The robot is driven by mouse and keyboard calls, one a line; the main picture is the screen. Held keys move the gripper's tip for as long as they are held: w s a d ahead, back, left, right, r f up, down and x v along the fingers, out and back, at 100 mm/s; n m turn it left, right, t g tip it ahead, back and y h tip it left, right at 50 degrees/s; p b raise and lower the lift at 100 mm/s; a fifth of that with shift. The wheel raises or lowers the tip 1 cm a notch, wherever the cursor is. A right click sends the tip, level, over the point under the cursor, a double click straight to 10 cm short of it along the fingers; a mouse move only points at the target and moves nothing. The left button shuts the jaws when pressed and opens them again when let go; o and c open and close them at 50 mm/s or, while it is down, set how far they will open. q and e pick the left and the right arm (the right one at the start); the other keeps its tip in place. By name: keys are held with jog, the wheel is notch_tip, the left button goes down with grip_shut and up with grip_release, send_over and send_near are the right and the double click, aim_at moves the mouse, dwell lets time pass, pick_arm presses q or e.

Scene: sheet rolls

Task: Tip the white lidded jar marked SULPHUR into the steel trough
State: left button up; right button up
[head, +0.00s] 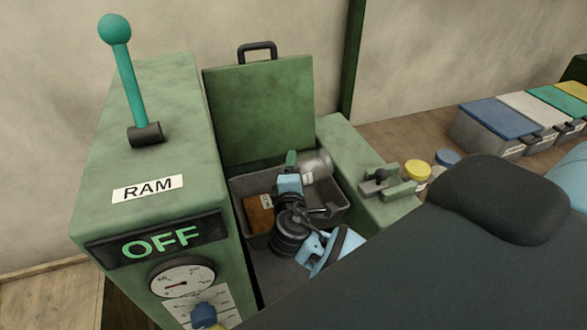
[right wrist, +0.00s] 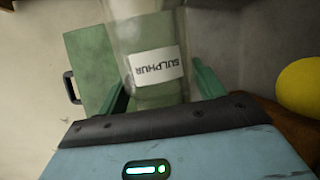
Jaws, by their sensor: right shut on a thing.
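The SULPHUR jar (head: 317,162) looks pale and see-through. It is in or just over the far right part of the steel trough (head: 250,180), in the head view. My right gripper (head: 292,165) reaches into the trough and is shut on the jar. The right wrist view shows the jar (right wrist: 150,35) between the green fingers (right wrist: 164,88), its label upside down there. I cannot make out its lid or whether anything has come out. My left gripper is not in view.
A brown labelled block (head: 259,212) lies in the trough. A green lid (head: 260,110) stands open behind it. The RAM cabinet (head: 130,170), reading OFF, is at left. A yellow-topped jar (head: 417,170) and blue-topped jar (head: 447,158) stand right, near coloured-lid bins (head: 490,120).

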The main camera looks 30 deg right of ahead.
aim_at(300, 159)
jog(key=m, duration=0.1)
jog(key=d+m+y, duration=0.1)
jog(key=shift+s+r+m+g+y, duration=0.1)
jog(key=shift+r+m+g+y, duration=0.05)
jog(key=shift+m+g+y, duration=0.2)
jog(key=r+m, duration=0.1)
jog(key=r+m+y, duration=0.2)
jog(key=shift+d+m, duration=0.3)
jog(key=shift+m, duration=0.05)
notch_tip(300, 159, up, 3)
jog(key=m+y, duration=0.3)
jog(key=shift+f+m, duration=0.15)
jog(key=shift+m, duration=0.25)
jog(key=r+m+y, duration=0.1)
jog(key=r+m+t+y, duration=0.1)
jog(key=m, duration=0.1)
jog(key=shift+a+y, duration=0.25)
jog(key=shift+a, duration=0.15)
jog(key=shift+a, duration=0.1)
